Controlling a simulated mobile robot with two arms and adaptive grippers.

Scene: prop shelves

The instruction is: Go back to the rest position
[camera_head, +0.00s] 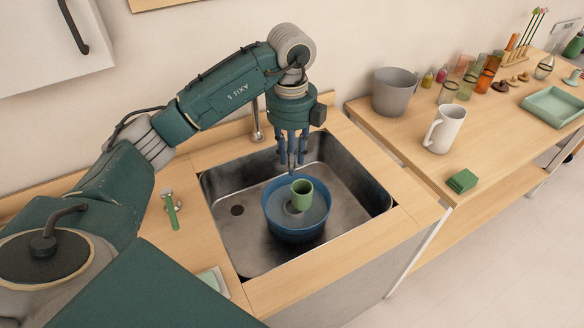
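My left arm comes in from the left and reaches over the sink. Its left gripper (292,160) points straight down above the blue bowl (296,231), with the fingertips just above and behind the green cup (302,194). The fingers look close together, and I cannot tell how far apart they are. I see nothing held between them. The green cup stands upright inside the blue bowl. The bowl stands in the metal sink (240,253). My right gripper is not in view.
The faucet (257,122) rises behind the sink. A green-handled tool (171,212) lies on the counter left of it. On the right table stand a grey bucket (394,92), a white mug (444,130), a green block (462,181), several glasses and a green tray (553,107).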

